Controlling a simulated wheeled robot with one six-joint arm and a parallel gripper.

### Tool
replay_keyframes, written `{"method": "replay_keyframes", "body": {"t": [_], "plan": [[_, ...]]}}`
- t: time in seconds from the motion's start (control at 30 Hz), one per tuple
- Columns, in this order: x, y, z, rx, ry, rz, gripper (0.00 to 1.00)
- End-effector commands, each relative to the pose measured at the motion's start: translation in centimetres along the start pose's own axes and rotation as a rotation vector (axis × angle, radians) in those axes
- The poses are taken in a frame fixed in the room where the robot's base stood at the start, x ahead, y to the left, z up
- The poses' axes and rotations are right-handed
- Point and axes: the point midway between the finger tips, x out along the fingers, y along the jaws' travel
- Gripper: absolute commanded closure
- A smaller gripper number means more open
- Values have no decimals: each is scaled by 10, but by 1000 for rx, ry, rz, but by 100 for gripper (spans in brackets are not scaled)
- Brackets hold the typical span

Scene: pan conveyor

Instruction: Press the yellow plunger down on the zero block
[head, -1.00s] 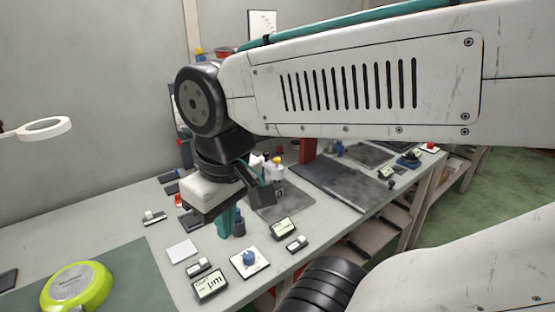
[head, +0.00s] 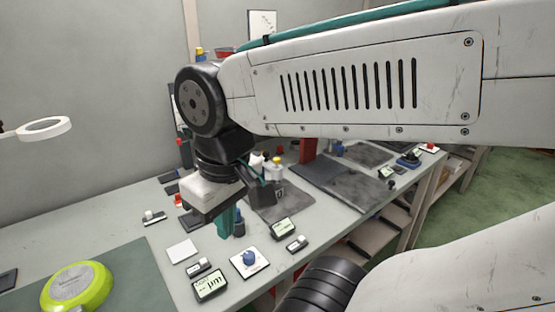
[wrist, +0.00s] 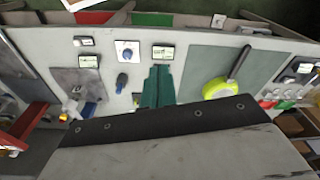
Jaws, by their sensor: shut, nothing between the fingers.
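The yellow plunger (head: 277,161) shows in the head view as a small yellow cap on top of a pale block (head: 275,173). My gripper (head: 226,228) has teal fingers, shut and empty, pointing down over the bench left of the block. In the wrist view my gripper (wrist: 157,90) is at the middle; a small white and yellow item (wrist: 68,106) lies to its left, too small to make out clearly.
A blue knob on a white plate (head: 249,258) and several small displays (head: 210,286) stand in front of my gripper. A red post (head: 308,149) rises behind the mat.

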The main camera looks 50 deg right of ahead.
Motion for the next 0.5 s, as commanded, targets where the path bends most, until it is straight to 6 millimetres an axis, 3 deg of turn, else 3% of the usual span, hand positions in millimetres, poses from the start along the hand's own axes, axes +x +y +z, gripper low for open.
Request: {"method": "replay_keyframes", "body": {"t": [0.27, 0.5], "plan": [[0, 4, 0, 23, -2, 3, 100], [12, 38, -7, 211, -80, 2, 100]]}}
